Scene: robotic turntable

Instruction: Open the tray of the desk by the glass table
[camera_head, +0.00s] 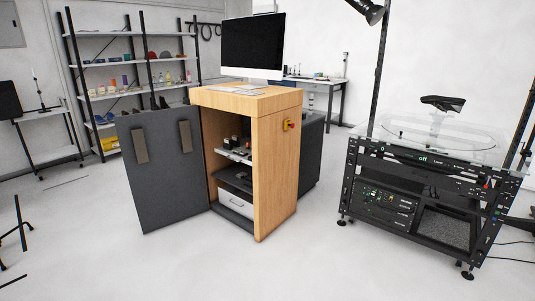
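The wooden desk (278,160) stands in the middle of the view with a monitor (253,45) on its top. Its dark grey door (165,178) is swung open to the left. Inside are a shelf with small items (235,152), a dark tray or shelf (236,178) below it, and a white-fronted box or drawer (236,204) near the bottom. I cannot tell whether any tray is pulled out. The glass table (440,140) stands to the right on a black frame. My gripper is not in view.
A shelving rack (128,65) stands at the back left. A lamp pole (379,75) rises beside the glass table. A small side table (42,115) is at the far left. The pale floor (270,265) in front of the desk is clear.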

